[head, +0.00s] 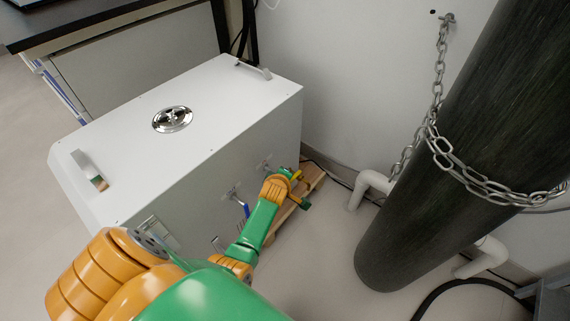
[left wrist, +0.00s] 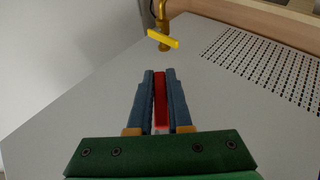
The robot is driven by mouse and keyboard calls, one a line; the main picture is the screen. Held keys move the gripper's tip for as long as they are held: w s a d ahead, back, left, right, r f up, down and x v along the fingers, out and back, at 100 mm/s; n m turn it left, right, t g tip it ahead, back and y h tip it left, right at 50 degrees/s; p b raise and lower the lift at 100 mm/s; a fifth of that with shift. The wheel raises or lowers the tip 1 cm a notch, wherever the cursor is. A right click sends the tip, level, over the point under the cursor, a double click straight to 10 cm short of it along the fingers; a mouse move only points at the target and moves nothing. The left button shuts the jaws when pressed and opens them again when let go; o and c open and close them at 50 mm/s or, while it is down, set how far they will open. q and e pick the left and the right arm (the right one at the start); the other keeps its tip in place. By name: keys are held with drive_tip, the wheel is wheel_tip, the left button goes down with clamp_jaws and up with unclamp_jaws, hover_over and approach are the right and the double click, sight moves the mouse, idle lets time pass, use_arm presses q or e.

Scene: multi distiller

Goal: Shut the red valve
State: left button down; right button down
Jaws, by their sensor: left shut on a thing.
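In the left wrist view, a narrow red handle (left wrist: 160,100), which looks like the red valve's lever, lies between the two blue fingers of my left gripper (left wrist: 160,76). The fingers are shut on it from both sides. The valve body behind the handle is hidden. In the head view my left arm reaches to the front side of the white box (head: 230,100), near its far right end. The fingers and the red handle are not clear there. My right gripper is in neither view.
A yellow valve handle (left wrist: 162,39) on a brass tap stands beyond my fingertips. A blue valve handle (head: 246,210) is left of my wrist. A dark cylinder (head: 440,150) with a chain (head: 465,178) stands to the right. White pipes (head: 368,188) run by the wall.

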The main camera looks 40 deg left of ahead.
use_arm(q)
drive_tip(key=shift+s+d+f+g+p, duration=0.1)
drive_tip(key=shift+s+g+p, duration=0.1)
drive_tip(key=shift+g, duration=0.3)
drive_tip(key=shift+s+g+p, duration=0.1)
drive_tip(key=shift+g+p, duration=0.1)
drive_tip(key=shift+g, duration=0.3)
drive_tip(key=shift+f+m+g, duration=0.2)
drive_tip(key=shift+m+g, duration=0.1)
drive_tip(key=shift+g, duration=0.1)
drive_tip(key=shift+s+f+g, duration=0.15)
drive_tip(key=shift+s+g, duration=0.05)
drive_tip(key=shift+g, duration=0.2)
drive_tip(key=shift+s+a+f+m+g+b, duration=0.1)
drive_tip(key=shift+s+m+g+b, duration=0.35)
drive_tip(key=shift+g+b, duration=0.75)
drive_tip(key=shift+s+a+f+m+g+b, duration=0.1)
drive_tip(key=shift+s+m+g+b, duration=0.15)
drive_tip(key=shift+s+g+b, duration=0.65)
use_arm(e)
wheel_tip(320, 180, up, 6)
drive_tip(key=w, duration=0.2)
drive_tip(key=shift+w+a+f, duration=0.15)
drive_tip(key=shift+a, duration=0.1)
use_arm(q)
drive_tip(key=shift+w+g, duration=0.35)
drive_tip(key=shift+g, duration=0.05)
drive_tip(key=c, duration=0.8)
unclamp_jaws()
drive_tip(key=shift+c, duration=0.2)
